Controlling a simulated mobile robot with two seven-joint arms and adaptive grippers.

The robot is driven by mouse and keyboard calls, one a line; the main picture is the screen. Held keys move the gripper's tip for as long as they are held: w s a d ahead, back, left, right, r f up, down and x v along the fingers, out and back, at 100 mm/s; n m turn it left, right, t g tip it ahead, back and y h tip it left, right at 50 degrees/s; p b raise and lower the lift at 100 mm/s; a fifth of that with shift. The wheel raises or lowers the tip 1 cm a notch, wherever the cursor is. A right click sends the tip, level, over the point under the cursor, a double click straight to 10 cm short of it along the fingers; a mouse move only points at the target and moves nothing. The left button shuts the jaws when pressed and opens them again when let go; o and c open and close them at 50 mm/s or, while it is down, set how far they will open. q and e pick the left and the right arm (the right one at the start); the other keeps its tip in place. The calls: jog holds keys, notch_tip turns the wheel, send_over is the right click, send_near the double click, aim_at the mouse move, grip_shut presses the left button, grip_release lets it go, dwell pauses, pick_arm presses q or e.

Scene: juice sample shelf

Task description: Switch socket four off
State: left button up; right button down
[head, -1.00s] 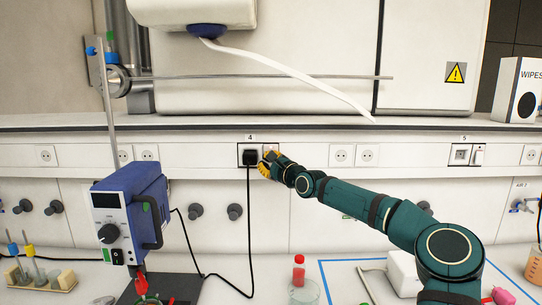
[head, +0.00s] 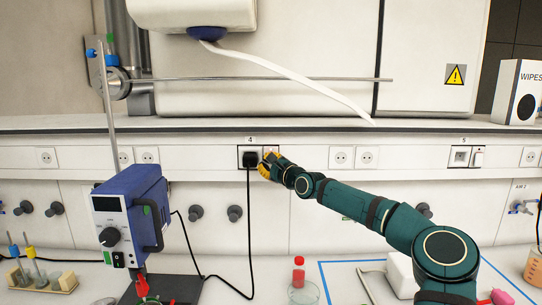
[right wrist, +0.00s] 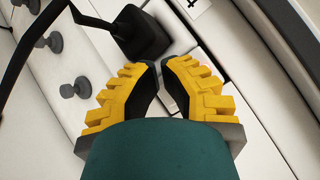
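Socket four is in the wall strip under the label 4 (head: 250,138). A black plug (head: 250,158) with a black cable sits in its left half. The switch half, just right of the plug, is mostly covered by my right gripper (head: 266,165). The switch's position cannot be made out. In the right wrist view the yellow-ridged fingertips of my right gripper (right wrist: 161,66) are close together with nothing between them. They point at the panel beside the black plug (right wrist: 143,35). Whether they touch the switch is unclear. My left gripper is out of view.
A blue device (head: 130,215) on a stand is at the left of the bench. A red-capped vial (head: 298,270) stands in front of the strip. Socket five (head: 460,156) is further right. A white hose (head: 290,70) hangs above.

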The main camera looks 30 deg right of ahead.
jog(key=shift+w+d+r+p, duration=0.1)
jog(key=shift+w+d+p, duration=0.1)
jog(key=shift+w+p, duration=0.2)
dwell(0.8)
jog(key=shift+s, duration=0.15)
dwell(0.3)
jog(key=shift+s+a+b, duration=0.4)
jog(key=shift+s+b, duration=0.2)
jog(key=shift+b, duration=0.4)
jog(key=s+a+b, duration=0.1)
jog(key=b, duration=0.1)
jog(key=s+a+f+b, duration=0.1)
jog(key=s+b, duration=0.1)
jog(key=b, duration=0.1)
jog(key=shift+s, duration=0.25)
jog(key=shift+s+a, duration=0.3)
jog(key=shift+s, duration=0.05)
